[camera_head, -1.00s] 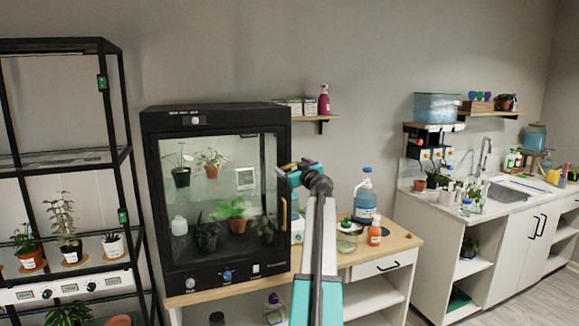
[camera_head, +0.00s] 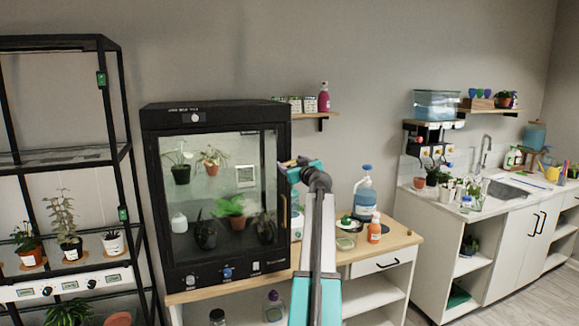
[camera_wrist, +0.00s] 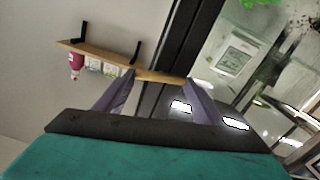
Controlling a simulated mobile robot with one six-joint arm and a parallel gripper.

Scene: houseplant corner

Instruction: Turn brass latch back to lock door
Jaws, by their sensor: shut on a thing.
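The black plant cabinet (camera_head: 160,200) stands left of centre in the head view, with its glass door (camera_head: 215,195) looking closed against the frame. My gripper (camera_head: 286,165) is at the upper right edge of the door. In the wrist view my gripper (camera_wrist: 160,78) has its two purple-grey fingers on either end of a short brass-coloured bar, the latch (camera_wrist: 160,76), and is shut on it. The latch lies across the dark door edge. In the head view the latch is too small and too covered by my gripper to make out its angle.
A vertical door handle (camera_head: 284,216) is just below my gripper. A wall shelf (camera_head: 318,115) with a pink bottle (camera_head: 324,97) is above right. A blue jug (camera_head: 365,190) and an orange bottle (camera_head: 375,228) stand on the wooden counter (camera_head: 398,241).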

